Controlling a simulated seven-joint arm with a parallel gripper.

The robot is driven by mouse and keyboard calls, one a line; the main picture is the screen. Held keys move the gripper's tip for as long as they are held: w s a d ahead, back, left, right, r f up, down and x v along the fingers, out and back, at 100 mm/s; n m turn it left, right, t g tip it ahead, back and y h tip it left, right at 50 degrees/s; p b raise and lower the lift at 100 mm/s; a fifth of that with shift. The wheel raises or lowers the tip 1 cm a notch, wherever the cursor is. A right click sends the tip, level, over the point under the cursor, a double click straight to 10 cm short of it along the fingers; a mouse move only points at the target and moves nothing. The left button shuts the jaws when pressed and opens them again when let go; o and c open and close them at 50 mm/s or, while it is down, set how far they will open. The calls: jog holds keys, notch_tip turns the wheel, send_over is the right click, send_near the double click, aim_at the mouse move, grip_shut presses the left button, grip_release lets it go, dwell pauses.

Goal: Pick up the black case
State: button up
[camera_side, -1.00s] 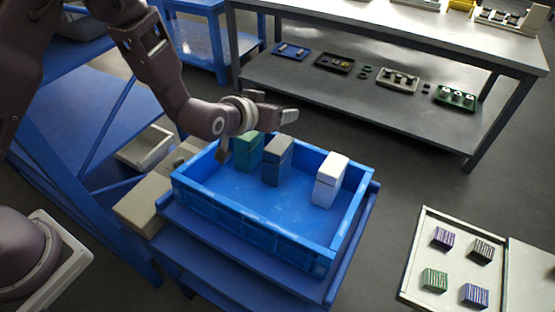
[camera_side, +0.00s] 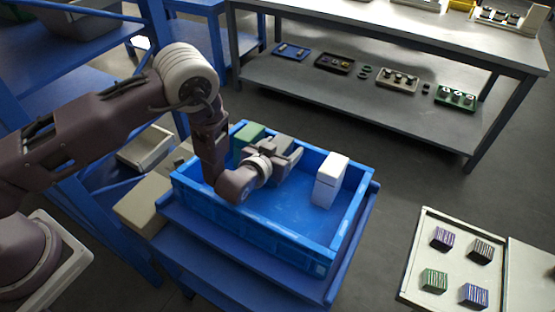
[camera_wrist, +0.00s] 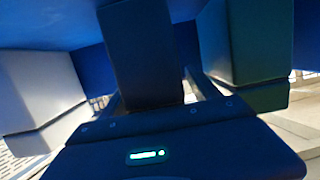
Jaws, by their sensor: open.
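The black case (camera_wrist: 142,50) stands upright in the blue crate (camera_side: 345,232), between a green case and a white case. In the side view its grey-looking top (camera_side: 284,142) shows, while my gripper hides most of its front. My gripper (camera_side: 280,155) is low inside the crate, with its jaws open and level with the upper part of the case. In the wrist view the fingers of my gripper (camera_wrist: 152,92) lie one on each side of the black case. I cannot tell whether either finger touches it.
The green case (camera_side: 247,138) stands close on the left, and also shows in the wrist view (camera_wrist: 245,45). The white case (camera_side: 329,180) stands to the right, with clear crate floor before it. The crate walls surround all three. A tray (camera_side: 455,262) with small striped blocks is outside at right.

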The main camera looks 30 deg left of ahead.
grip_shut()
jog(key=shift+r, duration=0.1)
